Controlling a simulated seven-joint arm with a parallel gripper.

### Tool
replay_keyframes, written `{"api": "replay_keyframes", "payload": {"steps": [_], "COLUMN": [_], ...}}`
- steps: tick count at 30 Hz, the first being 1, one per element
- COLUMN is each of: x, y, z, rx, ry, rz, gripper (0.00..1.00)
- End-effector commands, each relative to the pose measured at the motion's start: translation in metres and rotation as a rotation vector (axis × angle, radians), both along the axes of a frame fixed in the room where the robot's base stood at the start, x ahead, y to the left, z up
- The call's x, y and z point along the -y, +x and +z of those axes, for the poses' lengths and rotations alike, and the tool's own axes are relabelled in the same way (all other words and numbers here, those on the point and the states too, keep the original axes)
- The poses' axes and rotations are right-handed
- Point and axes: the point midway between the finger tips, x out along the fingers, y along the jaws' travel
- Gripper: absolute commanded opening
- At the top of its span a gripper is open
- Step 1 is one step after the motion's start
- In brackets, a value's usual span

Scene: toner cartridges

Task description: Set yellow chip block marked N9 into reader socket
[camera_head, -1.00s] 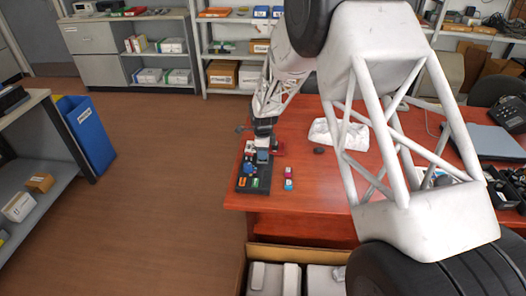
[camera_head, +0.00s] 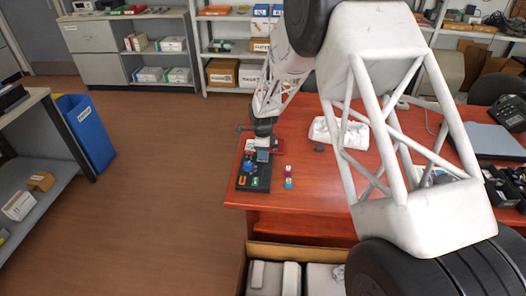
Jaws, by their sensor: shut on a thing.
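My gripper (camera_head: 262,141) is at the far left part of the red-brown desk, at the far end of a dark tray (camera_head: 266,179). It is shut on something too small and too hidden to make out. A grey-blue piece (camera_head: 262,156) shows just below the gripper, and a dark red piece (camera_head: 277,147) is beside it on the right. The tray also bears a blue piece (camera_head: 248,167), an orange piece (camera_head: 242,181) and a green piece (camera_head: 255,182). I cannot make out the yellow block, the N9 mark or the reader socket with certainty.
A pink-and-blue pair of small pieces (camera_head: 288,177) stands right of the tray. A white crumpled-looking object (camera_head: 338,131) and a small dark round item (camera_head: 319,149) lie farther right. An open carton (camera_head: 258,252) stands below the desk's front edge.

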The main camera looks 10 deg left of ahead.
Motion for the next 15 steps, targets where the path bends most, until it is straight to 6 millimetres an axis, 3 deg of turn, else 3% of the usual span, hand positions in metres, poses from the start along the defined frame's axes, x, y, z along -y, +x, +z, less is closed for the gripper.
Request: {"api": "replay_keyframes", "payload": {"steps": [15], "x": [0.0000], "y": [0.0000], "z": [-0.0044], "rx": [0.000], "ry": [0.000], "rz": [0.000], "gripper": [0.15]}}
